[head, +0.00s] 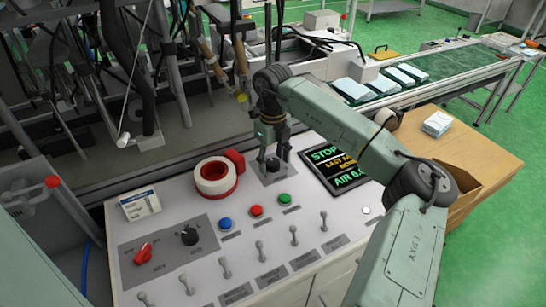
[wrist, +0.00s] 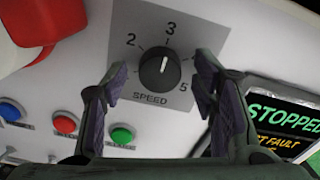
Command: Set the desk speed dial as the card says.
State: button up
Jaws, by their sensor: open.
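The black speed dial (wrist: 160,68) sits on a grey plate marked SPEED in the wrist view. Its white pointer line points up, toward the 3. The 2, 3 and 5 show; the 1 and 4 cannot be made out, with my fingers over parts of the scale. My gripper (wrist: 160,82) is open, one finger on each side of the dial, with gaps to the knob. In the head view my gripper (head: 272,150) is directly above the dial (head: 273,164). A white card (head: 140,204) stands on the desk's left; its print is too small to read.
A red and white tape roll (head: 216,177) lies left of the dial. Blue, red and green buttons (head: 256,211), toggle switches (head: 294,236), a red knob (head: 143,254) and a black knob (head: 189,236) are nearer. A screen (head: 338,168) reading STOPPED is to the right.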

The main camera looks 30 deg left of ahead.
jog(key=shift+c, duration=0.4)
jog(key=c, duration=1.1)
jog(key=shift+b, duration=0.3)
